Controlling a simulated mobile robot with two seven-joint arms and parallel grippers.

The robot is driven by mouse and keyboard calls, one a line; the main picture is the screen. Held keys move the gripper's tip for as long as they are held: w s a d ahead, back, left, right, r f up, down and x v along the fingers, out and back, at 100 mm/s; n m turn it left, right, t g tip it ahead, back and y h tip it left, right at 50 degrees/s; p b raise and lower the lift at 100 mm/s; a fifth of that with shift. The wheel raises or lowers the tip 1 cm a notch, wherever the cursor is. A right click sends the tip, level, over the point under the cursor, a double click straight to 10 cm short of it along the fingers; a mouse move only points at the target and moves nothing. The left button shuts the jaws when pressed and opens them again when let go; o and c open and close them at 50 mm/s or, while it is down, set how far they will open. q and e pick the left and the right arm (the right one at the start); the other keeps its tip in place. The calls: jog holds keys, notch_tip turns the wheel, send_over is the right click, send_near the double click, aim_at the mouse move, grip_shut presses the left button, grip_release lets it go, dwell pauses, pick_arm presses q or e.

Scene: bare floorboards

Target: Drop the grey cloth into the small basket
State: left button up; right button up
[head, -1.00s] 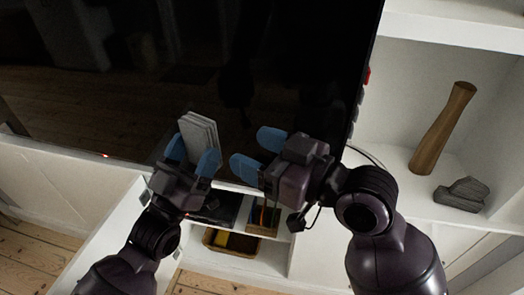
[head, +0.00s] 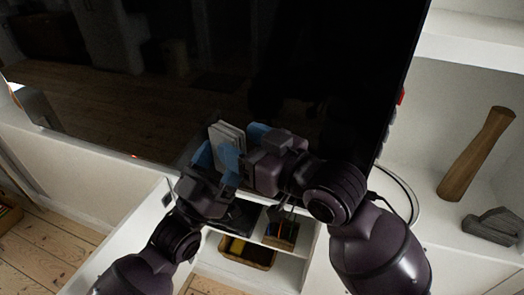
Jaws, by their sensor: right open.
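The grey cloth (head: 226,143) is a folded, layered upright piece in front of the dark screen. My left gripper (head: 216,164) has its blue fingers on either side of it and appears shut on its lower part. My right gripper (head: 245,146) is open, close at the cloth's right side, its fingers overlapping the cloth and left fingers in the picture; contact cannot be told. A small brown basket (head: 262,262) with yellow and dark contents sits in the low cabinet opening. Another small container (head: 281,243) with thin items stands on the shelf above it. Which is the small basket is unclear.
A large dark screen (head: 300,60) stands behind the grippers. A wooden post-like object (head: 476,155) and dark stones (head: 493,226) are on the white shelf at right. A cable (head: 405,185) hangs beside the screen. Part of a brown box (head: 8,214) shows at far left.

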jog(key=shift+x, duration=1.65)
jog(key=shift+c, duration=0.3)
jog(key=c, duration=0.9)
pick_arm(q)
jog(key=o, duration=1.1)
jog(key=shift+c, duration=0.2)
pick_arm(e)
jog(key=shift+c, duration=0.2)
pick_arm(q)
jog(key=shift+s, duration=0.1)
